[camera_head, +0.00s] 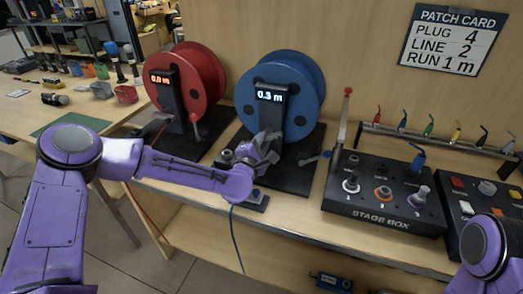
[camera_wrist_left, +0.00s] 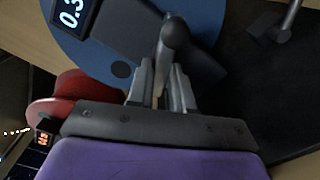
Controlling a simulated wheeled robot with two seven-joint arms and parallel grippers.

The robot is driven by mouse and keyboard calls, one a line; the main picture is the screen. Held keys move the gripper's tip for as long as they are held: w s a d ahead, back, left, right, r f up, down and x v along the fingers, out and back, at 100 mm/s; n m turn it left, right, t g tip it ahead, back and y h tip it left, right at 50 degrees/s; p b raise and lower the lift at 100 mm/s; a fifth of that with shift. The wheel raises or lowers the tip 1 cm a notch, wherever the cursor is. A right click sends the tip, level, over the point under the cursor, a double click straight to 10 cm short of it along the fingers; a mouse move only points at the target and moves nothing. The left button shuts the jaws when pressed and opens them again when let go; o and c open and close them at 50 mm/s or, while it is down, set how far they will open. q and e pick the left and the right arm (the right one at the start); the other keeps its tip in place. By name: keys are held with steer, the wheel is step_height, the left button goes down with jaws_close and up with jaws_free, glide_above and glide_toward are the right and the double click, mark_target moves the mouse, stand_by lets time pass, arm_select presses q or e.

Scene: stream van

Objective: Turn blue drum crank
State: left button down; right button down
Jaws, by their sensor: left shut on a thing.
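The blue drum (camera_head: 304,72) stands upright on a dark base (camera_head: 290,180) on the bench; its display (camera_head: 270,96) reads 0.3 m. My left gripper (camera_head: 262,150) is low in front of the drum and shut on the crank handle. In the left wrist view, the handle (camera_wrist_left: 174,34) is a dark rod with a rounded end, held between the two grey fingers (camera_wrist_left: 163,88). In the head view, the gripper largely hides the crank. The blue drum (camera_wrist_left: 88,38) fills the upper left of the wrist view. My right gripper is out of view.
The red drum (camera_head: 204,72) stands close on the left, reading 0.0 m. A small lever (camera_head: 312,159) sits right of my left gripper. The stage box (camera_head: 384,205) and an upright red-tipped post (camera_head: 341,120) are farther right. A blue cable (camera_head: 236,240) hangs over the front edge.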

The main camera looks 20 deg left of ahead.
arm_select(q)
steer(key=shift+f+n+b, duration=0.1)
steer(key=shift+n+b, duration=6.2)
steer(key=shift+b, duration=1.25)
steer(key=c, duration=1)
jaws_free()
steer(key=shift+c, duration=0.2)
steer(key=s, duration=1)
steer(key=shift+s+a+b, duration=0.2)
steer(key=shift+s+b, duration=0.1)
steer(key=shift+b, duration=0.15)
